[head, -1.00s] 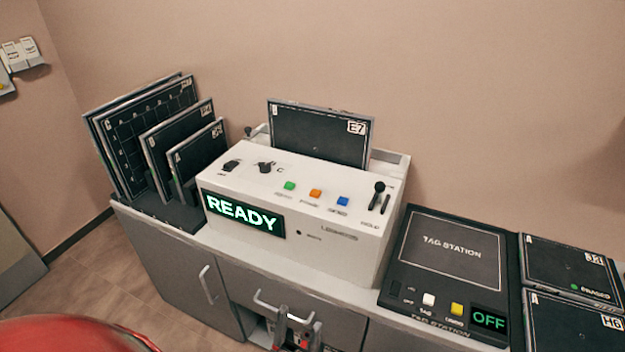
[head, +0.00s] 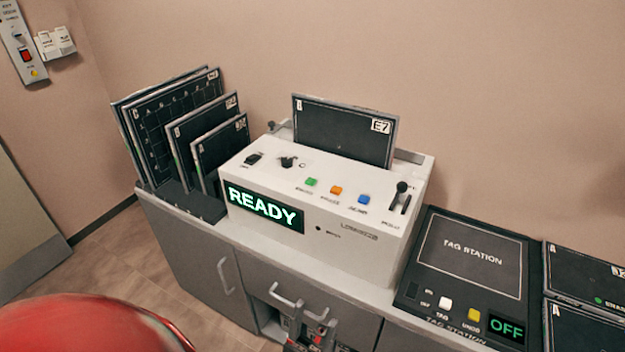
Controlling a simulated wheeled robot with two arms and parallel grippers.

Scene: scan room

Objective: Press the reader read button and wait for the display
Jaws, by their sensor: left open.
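The white reader (head: 340,240) stands on the counter, its lit display (head: 263,207) showing READY in green. Its sloping top has a green button (head: 311,181), an orange button (head: 336,190) and a blue button (head: 363,199); their small labels are too blurred to read. A dark plate marked E7 (head: 343,132) stands upright at the back of the reader. My left gripper (head: 311,320) is at the bottom edge, in front of the cabinet and below the reader, open and apart from the buttons. My right gripper is not seen.
A rack (head: 195,203) holds several dark plates left of the reader. A tag station (head: 465,250) on the right shows OFF, with more plates (head: 585,275) beyond it. The reader top also has knobs and a black lever (head: 402,188). Wall switches (head: 55,43) are upper left.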

